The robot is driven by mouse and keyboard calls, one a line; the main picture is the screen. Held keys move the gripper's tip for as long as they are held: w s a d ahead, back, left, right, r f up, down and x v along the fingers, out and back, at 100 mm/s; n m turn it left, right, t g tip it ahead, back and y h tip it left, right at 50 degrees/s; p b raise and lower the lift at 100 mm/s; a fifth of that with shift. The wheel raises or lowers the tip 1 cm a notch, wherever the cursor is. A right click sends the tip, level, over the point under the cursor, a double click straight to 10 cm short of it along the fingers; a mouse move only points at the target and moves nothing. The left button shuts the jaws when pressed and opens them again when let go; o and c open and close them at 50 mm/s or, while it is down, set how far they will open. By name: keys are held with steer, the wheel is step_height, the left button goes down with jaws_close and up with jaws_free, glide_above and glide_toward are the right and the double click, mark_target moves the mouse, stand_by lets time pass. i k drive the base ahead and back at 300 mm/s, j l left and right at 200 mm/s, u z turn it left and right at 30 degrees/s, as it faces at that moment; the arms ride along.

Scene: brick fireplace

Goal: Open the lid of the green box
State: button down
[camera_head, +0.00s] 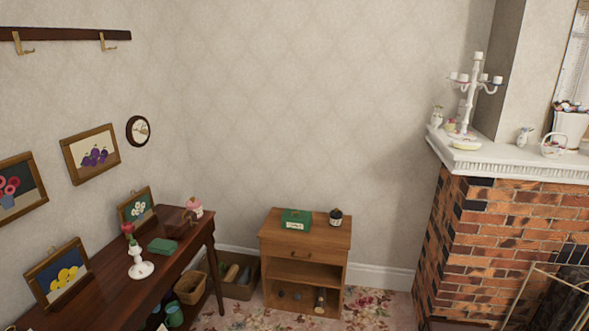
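A small green box (296,216) with a pale label on its front sits on top of a low wooden cabinet (322,234). Its top looks closed, though it is small in the picture. A flat green object (162,246) lies on the dark wooden table at the left; I cannot tell whether it is a box or a book. My gripper is not in view.
A dark jar (336,217) stands right of the green box. A brick fireplace (500,235) stands at right. Patterned carpet (375,310) shows between cabinet and fireplace.

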mark_target(297, 215)
steer(key=i+u, duration=0.1)
steer(key=i, duration=0.6)
steer(key=i+l, duration=0.1)
steer(key=i, duration=0.65)
steer(key=i+l+u, duration=0.15)
steer(key=i, duration=0.55)
steer(key=i+l+u, duration=0.15)
steer(key=i+u, duration=0.15)
steer(key=i, duration=0.2)
steer(key=i+l+u, duration=0.3)
steer(key=i, duration=0.25)
